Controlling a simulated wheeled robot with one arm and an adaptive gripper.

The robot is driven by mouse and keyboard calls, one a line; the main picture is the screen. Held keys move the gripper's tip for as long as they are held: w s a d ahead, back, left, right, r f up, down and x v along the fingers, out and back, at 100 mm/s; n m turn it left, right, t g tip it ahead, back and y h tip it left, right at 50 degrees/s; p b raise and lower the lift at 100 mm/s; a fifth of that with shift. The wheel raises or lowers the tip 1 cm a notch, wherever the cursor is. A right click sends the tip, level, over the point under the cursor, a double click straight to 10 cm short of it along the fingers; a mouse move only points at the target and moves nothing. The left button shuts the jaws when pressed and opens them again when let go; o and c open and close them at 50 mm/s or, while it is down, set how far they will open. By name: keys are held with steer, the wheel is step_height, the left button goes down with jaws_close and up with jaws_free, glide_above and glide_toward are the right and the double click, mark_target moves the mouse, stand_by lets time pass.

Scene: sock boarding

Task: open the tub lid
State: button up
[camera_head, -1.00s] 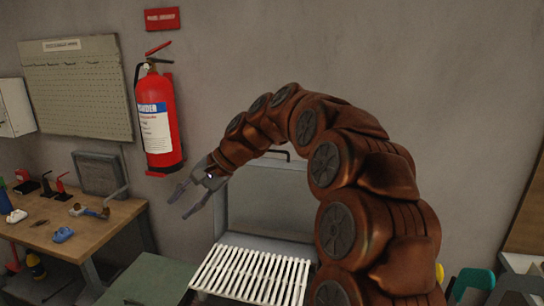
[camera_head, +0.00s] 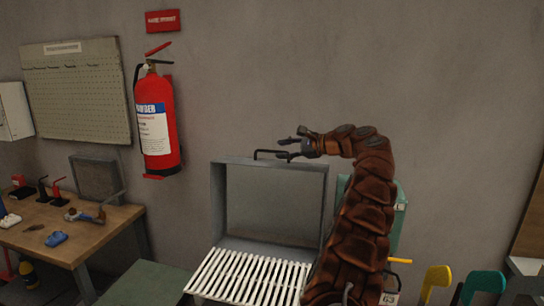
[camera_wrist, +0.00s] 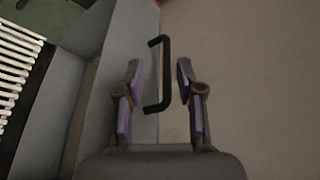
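A grey, rimmed, box-like lid (camera_head: 275,200) stands upright behind a white slatted rack (camera_head: 248,277) in the head view. I cannot tell whether it is the tub's lid. A black bar handle (camera_head: 262,154) is on its top edge. My gripper (camera_head: 291,148) is at the right end of this handle. In the wrist view my gripper (camera_wrist: 158,68) is open, with the black handle (camera_wrist: 166,75) showing between its two fingertips. The fingers are apart and not shut on the bar. The lid's grey side (camera_wrist: 118,60) shows left of the handle.
A wooden bench (camera_head: 70,235) with small items is at the left. A red fire extinguisher (camera_head: 156,120) hangs on the wall. A green surface (camera_head: 145,285) is at the front left. Yellow (camera_head: 435,281) and green (camera_head: 482,285) shapes stand at the right.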

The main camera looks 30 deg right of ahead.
mark_target(272, 151)
steer(key=shift+s+d+f, duration=0.1)
steer(key=shift+d+f, duration=0.05)
steer(key=shift+d, duration=0.4)
steer(key=shift+s+d+f, duration=0.1)
steer(key=shift+d, duration=0.45)
steer(key=shift+p+x, duration=0.7)
steer(key=shift+x, duration=3.15)
steer(key=shift+d+r, duration=0.1)
jaws_close()
